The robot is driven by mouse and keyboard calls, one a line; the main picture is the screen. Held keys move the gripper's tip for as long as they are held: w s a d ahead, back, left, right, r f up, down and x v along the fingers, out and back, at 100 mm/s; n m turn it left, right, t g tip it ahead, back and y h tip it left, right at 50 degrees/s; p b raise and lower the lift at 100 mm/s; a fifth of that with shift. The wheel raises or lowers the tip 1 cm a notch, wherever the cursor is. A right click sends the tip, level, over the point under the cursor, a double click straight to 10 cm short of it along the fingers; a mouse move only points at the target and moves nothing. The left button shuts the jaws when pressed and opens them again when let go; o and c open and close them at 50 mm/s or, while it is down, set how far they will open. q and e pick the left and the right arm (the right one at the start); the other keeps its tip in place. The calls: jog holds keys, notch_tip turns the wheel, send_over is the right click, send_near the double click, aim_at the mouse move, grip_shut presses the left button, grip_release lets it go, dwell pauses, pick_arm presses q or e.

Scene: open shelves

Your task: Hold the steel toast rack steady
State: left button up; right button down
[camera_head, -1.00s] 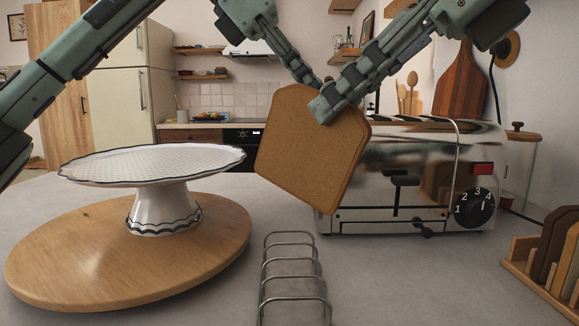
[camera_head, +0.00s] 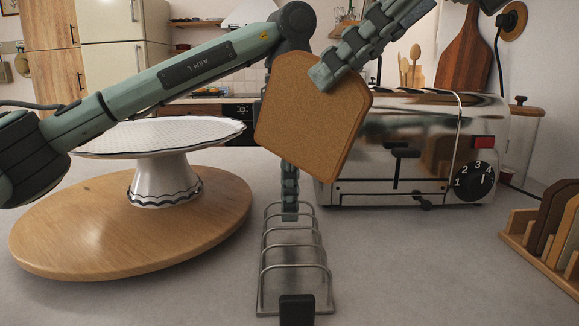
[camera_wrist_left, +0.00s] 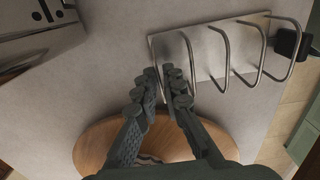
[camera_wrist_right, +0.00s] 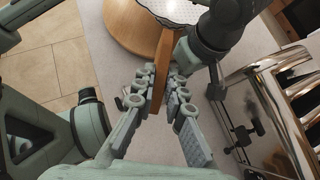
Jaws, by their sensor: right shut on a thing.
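The steel toast rack (camera_head: 326,270), a wire frame with several hoops, stands on the counter at bottom centre; it also shows in the left wrist view (camera_wrist_left: 228,55). My left gripper (camera_head: 290,208) points down at the rack's far end. In the left wrist view its fingers (camera_wrist_left: 162,75) have a narrow gap between them, beside the end hoop; I cannot tell whether they touch it. My right gripper (camera_head: 324,76) is shut on a brown bread slice (camera_head: 310,120) by its upper edge, held tilted above the rack's far end. The slice shows edge-on in the right wrist view (camera_wrist_right: 162,65).
A chrome toaster (camera_head: 420,130) stands right of the rack. A white cake stand (camera_head: 165,180) sits on a round wooden board (camera_head: 90,255) at left. A wooden rack with slices (camera_head: 550,262) is at far right. A black block (camera_head: 297,309) is at the rack's near end.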

pick_arm(q)
jog(key=shift+f, duration=1.4)
jog(key=shift+c, duration=0.2)
grip_shut()
